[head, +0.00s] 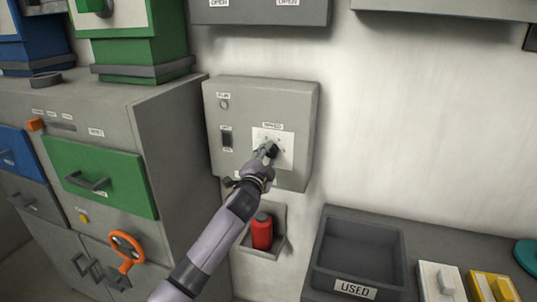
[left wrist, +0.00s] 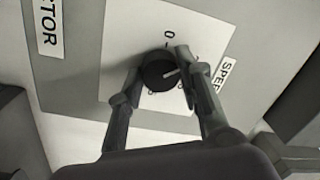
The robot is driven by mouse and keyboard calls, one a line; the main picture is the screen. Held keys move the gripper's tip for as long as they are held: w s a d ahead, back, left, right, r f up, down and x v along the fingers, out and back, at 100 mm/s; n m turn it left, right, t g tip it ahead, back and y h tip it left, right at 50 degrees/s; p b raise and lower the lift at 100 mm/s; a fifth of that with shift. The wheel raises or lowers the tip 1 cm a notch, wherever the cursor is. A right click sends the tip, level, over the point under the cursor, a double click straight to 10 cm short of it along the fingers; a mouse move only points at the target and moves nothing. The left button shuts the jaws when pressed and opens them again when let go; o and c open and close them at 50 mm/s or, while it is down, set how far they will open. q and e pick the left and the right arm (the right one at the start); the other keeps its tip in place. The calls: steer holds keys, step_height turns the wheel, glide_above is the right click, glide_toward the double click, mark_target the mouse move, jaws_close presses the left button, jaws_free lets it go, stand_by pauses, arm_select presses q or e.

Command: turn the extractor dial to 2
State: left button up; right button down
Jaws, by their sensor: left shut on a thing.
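The extractor dial is a round black knob (left wrist: 158,73) on a white scale plate (head: 286,138) marked SPEED. The plate is on a grey wall box (head: 235,92). In the left wrist view a white pointer line on the knob points to the right of the picture, away from the "0" at the top. The other scale numbers are partly hidden or too small to read. My left gripper (head: 266,151) is shut on the knob, with one finger on each side, as the left wrist view shows. My right gripper is not in view.
The box also has a black switch (head: 227,138) and a small round lamp (head: 224,104). Below are a red bottle (head: 262,233) in a wall holder and a USED tray (head: 321,250). A grey cabinet (head: 170,120) stands left. The wall right of the box is clear.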

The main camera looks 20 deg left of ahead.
arm_select(q)
steer(key=shift+m, duration=0.9)
steer(key=o, duration=1.2)
steer(key=shift+c, duration=0.2)
steer(key=shift+s, duration=0.1)
steer(key=s, duration=1.1)
steer(key=shift+s+f, duration=0.4)
